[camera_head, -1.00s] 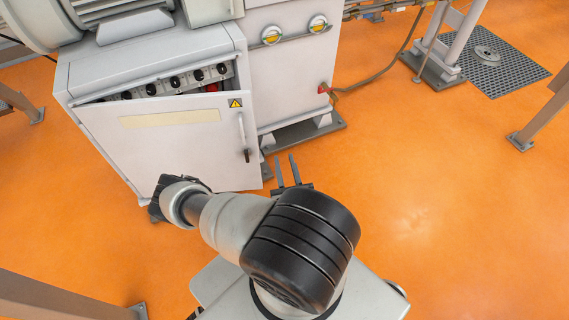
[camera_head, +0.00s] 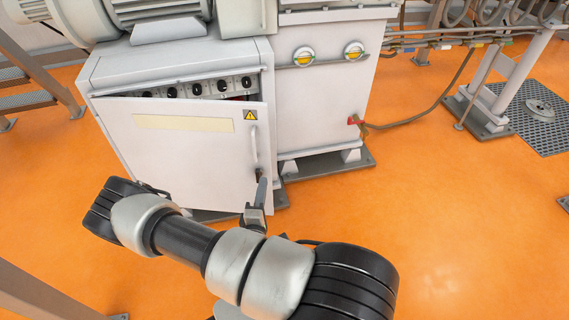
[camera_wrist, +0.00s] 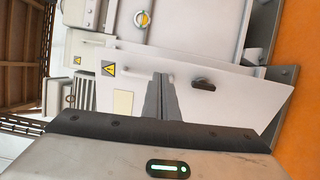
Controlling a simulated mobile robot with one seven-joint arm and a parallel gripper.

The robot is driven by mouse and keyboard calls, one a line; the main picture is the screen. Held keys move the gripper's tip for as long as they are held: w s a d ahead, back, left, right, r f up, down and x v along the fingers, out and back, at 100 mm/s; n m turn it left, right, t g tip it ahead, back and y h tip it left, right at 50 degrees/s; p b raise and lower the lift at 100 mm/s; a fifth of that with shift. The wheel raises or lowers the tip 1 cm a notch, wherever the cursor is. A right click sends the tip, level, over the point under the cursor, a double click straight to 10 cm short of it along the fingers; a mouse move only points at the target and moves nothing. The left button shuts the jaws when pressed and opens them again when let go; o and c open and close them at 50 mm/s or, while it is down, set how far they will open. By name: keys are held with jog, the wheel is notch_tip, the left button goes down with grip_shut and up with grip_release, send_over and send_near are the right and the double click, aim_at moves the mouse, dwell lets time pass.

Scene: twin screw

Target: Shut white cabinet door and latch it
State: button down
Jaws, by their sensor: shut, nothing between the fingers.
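The white cabinet door (camera_head: 185,165) is ajar in the head view, its right edge swung out from the cabinet (camera_head: 150,65). It bears a yellow warning triangle (camera_head: 250,115), a vertical handle (camera_head: 253,145) and a dark latch (camera_head: 259,172) below it. My gripper (camera_head: 263,183) is shut and empty, in front of the door's right edge near the latch; I cannot tell whether it touches. In the wrist view my gripper's fingers (camera_wrist: 158,78) are together, between the warning triangle (camera_wrist: 109,68) and the dark latch (camera_wrist: 203,83). The handle is not clear there.
Black knobs (camera_head: 196,89) show through the gap above the door. A second white cabinet (camera_head: 325,90) stands to the right on a grey plinth. A cable (camera_head: 425,117) hangs from it. Orange floor (camera_head: 440,210) is clear at right.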

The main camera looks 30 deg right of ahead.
aim_at(269, 147)
jog(key=shift+m, duration=0.3)
jog(key=b+x, duration=0.3)
jog(key=x, duration=1.1)
jog(key=shift+a+b, duration=0.2)
jog(key=shift+b, duration=0.15)
jog(key=shift+w+d, duration=0.1)
